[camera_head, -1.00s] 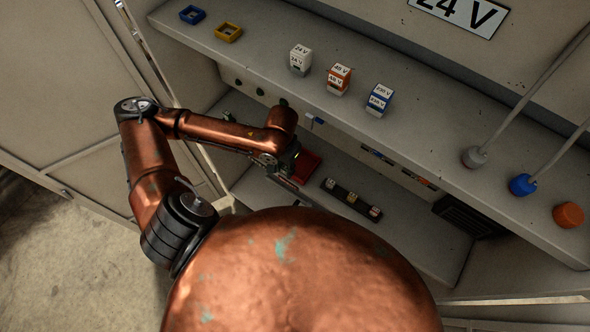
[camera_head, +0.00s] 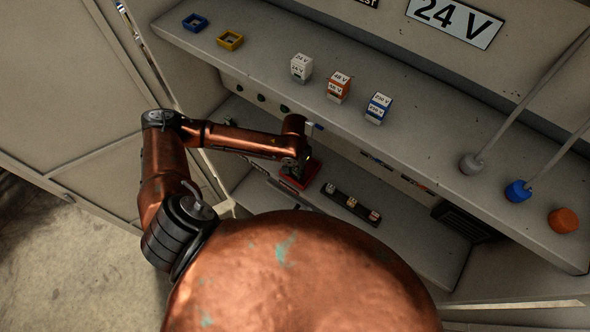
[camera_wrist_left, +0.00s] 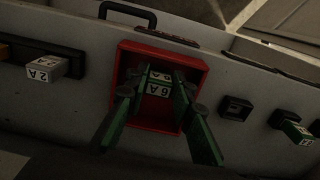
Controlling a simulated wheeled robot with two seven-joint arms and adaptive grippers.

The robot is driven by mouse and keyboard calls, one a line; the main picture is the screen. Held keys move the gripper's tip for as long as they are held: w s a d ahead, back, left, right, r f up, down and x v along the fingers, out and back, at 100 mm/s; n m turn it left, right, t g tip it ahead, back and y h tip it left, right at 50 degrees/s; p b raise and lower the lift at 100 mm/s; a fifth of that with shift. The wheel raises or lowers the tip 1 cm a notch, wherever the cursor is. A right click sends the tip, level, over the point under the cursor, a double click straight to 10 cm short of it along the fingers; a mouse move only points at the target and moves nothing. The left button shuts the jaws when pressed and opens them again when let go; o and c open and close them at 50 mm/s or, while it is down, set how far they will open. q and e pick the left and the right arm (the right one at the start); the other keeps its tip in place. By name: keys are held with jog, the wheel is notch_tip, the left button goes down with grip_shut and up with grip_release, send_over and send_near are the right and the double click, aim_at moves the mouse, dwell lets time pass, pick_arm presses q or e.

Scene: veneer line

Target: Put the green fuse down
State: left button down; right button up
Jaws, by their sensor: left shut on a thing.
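The green fuse (camera_wrist_left: 158,86), with a white "6 A" label, is between the fingers of my left gripper (camera_wrist_left: 157,92) in the left wrist view. The gripper is shut on it. Fuse and fingertips are over or inside the red tray (camera_wrist_left: 197,72); I cannot tell whether the fuse touches the tray's floor. In the head view my left gripper (camera_head: 294,173) points down at the red tray (camera_head: 310,172) on the lower shelf, and the fuse is hidden there. My right gripper is not in view.
A dark rack (camera_head: 350,205) with several fuses stands right of the tray. A grey "2 A" fuse (camera_wrist_left: 48,68) and another green fuse (camera_wrist_left: 294,129) flank the tray in the wrist view. The upper shelf (camera_head: 420,135) overhangs, carrying voltage blocks (camera_head: 338,88).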

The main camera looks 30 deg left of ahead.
aim_at(295, 171)
pick_arm(q)
jog(key=c, duration=1.7)
grip_release()
jog(key=shift+f, duration=0.1)
jog(key=shift+o, duration=0.2)
notch_tip(295, 171, up, 8)
jog(key=shift+f, duration=0.1)
